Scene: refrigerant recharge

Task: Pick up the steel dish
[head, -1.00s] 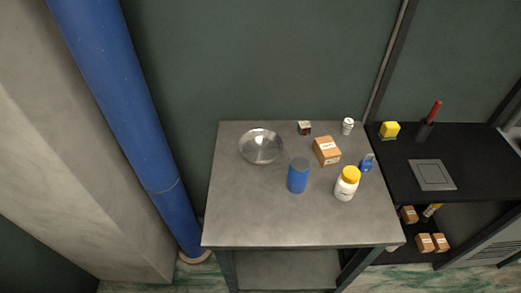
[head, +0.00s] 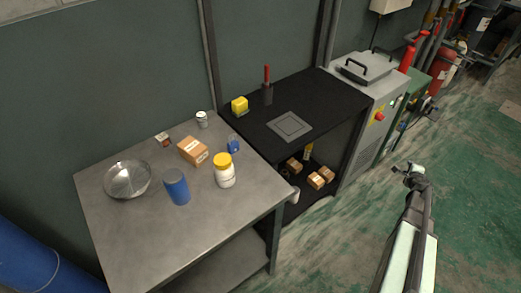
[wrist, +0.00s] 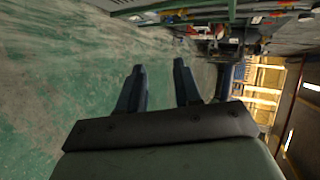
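The steel dish (head: 127,180) is a shiny round shallow bowl. It sits at the left back part of the grey metal table (head: 135,238) in the head view and looks empty. My gripper (head: 405,167) is at the right of the head view, over the green floor and well away from the table and the dish. In the wrist view its two dark fingers (wrist: 160,80) stand apart with nothing between them. The dish does not show in the wrist view.
A blue cylinder (head: 176,187) stands close right of the dish. A black shelf (head: 337,100) adjoins the table. The table's front is clear.

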